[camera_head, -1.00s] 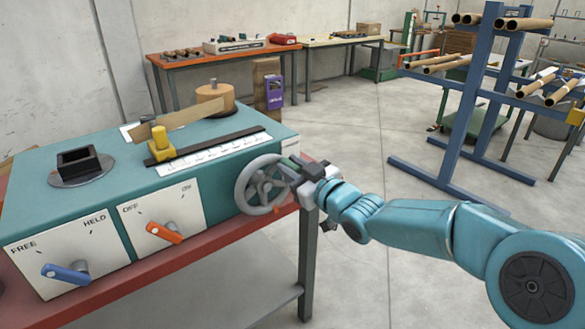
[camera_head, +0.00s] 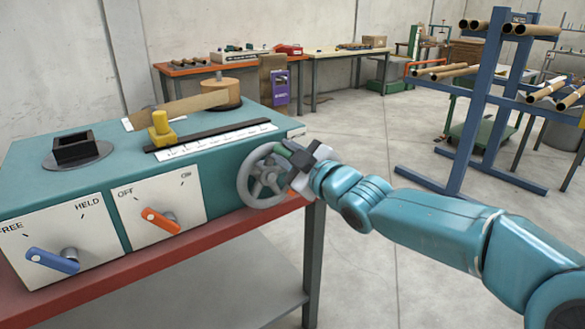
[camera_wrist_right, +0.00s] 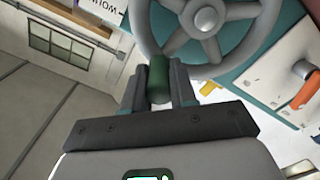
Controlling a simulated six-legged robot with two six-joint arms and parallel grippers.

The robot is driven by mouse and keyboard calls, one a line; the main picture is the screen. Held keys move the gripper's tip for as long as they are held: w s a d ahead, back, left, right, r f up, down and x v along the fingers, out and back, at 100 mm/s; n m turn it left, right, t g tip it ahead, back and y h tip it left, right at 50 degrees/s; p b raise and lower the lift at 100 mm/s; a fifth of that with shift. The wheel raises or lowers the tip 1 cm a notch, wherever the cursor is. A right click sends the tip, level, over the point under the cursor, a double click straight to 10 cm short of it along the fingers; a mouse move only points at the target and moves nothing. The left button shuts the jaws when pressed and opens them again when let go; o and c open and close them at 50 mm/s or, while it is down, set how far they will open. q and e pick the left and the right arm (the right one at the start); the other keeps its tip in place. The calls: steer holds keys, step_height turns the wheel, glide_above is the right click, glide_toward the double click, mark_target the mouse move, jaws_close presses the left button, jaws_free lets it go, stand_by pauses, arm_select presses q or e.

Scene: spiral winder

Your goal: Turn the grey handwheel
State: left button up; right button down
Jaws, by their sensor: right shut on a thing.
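The grey handwheel (camera_head: 263,176) is on the right part of the front face of the teal winder (camera_head: 225,131). It has a round rim, spokes and a hub, and also shows in the right wrist view (camera_wrist_right: 205,18). My right gripper (camera_head: 292,158) is at the wheel's upper right rim. In the wrist view its two fingers (camera_wrist_right: 159,84) are shut on a dark green handle (camera_wrist_right: 158,72) at the rim. The fingers hide part of the handle. My left gripper is not in view.
A blue lever (camera_head: 52,260) labelled FREE and HELD and an orange lever (camera_head: 161,220) labelled OFF and ON sit left of the wheel. The winder stands on a red-edged table (camera_head: 165,251). A blue rack (camera_head: 477,110) with tubes stands at right; floor between is clear.

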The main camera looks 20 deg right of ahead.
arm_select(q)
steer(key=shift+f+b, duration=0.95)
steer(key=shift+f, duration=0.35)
arm_select(e)
steer(key=shift+s+a+n, duration=0.2)
steer(key=shift+a+n, duration=0.35)
steer(key=shift+n, duration=0.35)
steer(key=c, duration=0.9)
jaws_free()
arm_select(q)
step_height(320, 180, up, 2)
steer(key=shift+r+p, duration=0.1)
steer(key=shift+p, duration=1)
arm_select(e)
steer(key=v, duration=1.6)
steer(key=shift+s, duration=0.2)
steer(key=shift+r, duration=0.1)
